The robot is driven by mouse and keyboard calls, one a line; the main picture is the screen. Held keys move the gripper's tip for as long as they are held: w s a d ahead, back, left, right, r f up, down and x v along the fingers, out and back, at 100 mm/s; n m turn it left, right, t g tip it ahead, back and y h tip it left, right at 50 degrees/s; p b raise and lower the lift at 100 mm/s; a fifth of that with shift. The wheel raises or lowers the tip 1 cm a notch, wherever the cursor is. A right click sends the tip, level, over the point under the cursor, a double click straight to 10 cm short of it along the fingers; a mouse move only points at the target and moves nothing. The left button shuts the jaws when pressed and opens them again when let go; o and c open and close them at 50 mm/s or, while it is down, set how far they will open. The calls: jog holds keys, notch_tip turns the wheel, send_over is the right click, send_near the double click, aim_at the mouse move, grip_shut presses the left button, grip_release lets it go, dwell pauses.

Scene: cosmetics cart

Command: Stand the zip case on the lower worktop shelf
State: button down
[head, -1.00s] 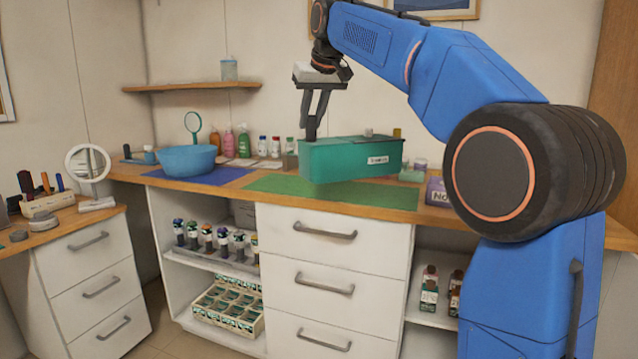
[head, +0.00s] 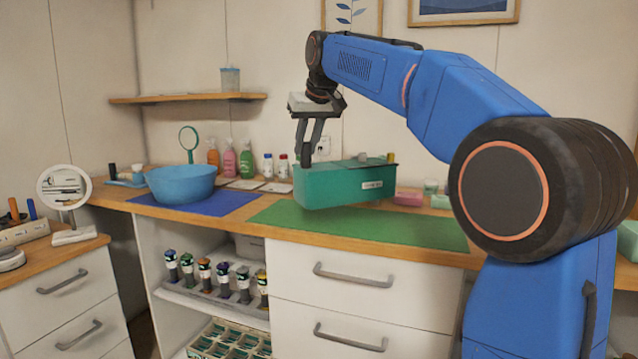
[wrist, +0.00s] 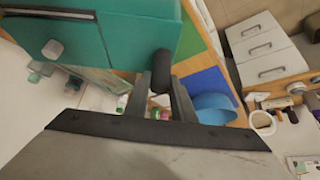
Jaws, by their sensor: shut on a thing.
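My gripper is shut on the case's near-left end. The case appears over the green mat (head: 400,229) on the worktop; I cannot tell the gap. In the wrist view the case (wrist: 105,35) fills the upper left, beside the fingers. Below the worktop, an open bay has a shelf (head: 212,304) holding several dark bottles. A wooden wall shelf (head: 185,98) holds one jar.
A blue bowl (head: 181,184) stands on a blue mat (head: 230,203) at the worktop's left. Spray bottles (head: 229,160) and small items line the back. A divided box (head: 228,340) sits low in the open bay. A mirror (head: 63,187) stands at far left.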

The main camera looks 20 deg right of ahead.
aim_at(308, 161)
jog(key=shift+f, duration=3.25)
jog(key=c, duration=1.5)
grip_release()
jog(key=shift+f, duration=0.1)
jog(key=v, duration=1.2)
